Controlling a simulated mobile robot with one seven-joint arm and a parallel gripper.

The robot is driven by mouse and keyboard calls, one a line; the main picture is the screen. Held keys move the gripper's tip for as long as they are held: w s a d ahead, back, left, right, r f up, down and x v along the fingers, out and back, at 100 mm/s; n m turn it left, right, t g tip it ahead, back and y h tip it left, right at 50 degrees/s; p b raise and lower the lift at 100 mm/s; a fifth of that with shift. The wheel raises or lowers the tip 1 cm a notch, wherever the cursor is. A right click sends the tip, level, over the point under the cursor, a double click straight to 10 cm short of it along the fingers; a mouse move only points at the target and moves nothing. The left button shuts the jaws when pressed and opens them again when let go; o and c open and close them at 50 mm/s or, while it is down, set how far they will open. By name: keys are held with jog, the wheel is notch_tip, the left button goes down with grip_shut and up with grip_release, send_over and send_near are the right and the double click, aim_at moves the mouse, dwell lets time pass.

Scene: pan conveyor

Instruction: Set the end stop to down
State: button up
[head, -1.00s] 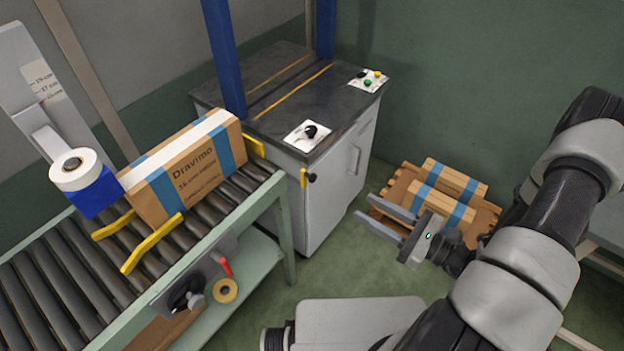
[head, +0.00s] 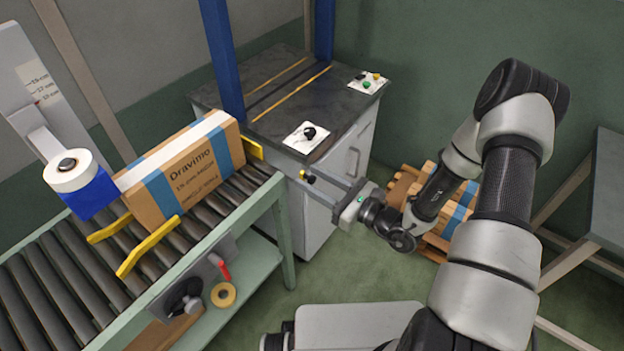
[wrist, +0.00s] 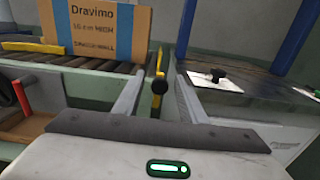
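The end stop's lever appears to be the small yellow piece with a black knob (head: 309,178), between the conveyor's end and the grey cabinet. In the wrist view the knob lies between the two fingers (wrist: 160,80), with a visible gap on each side.
A Dravimo carton (head: 187,172) stands on the roller conveyor (head: 60,262) between yellow guides (head: 150,248). The grey cabinet (head: 325,205) has a black-knob plate (head: 306,136) and a button plate (head: 368,82) on top. Blue posts (head: 222,60) rise beside it. Cartons on a pallet (head: 432,240) lie behind my arm.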

jog(key=shift+w+a, duration=0.15)
jog(key=shift+a, duration=0.1)
grip_shut()
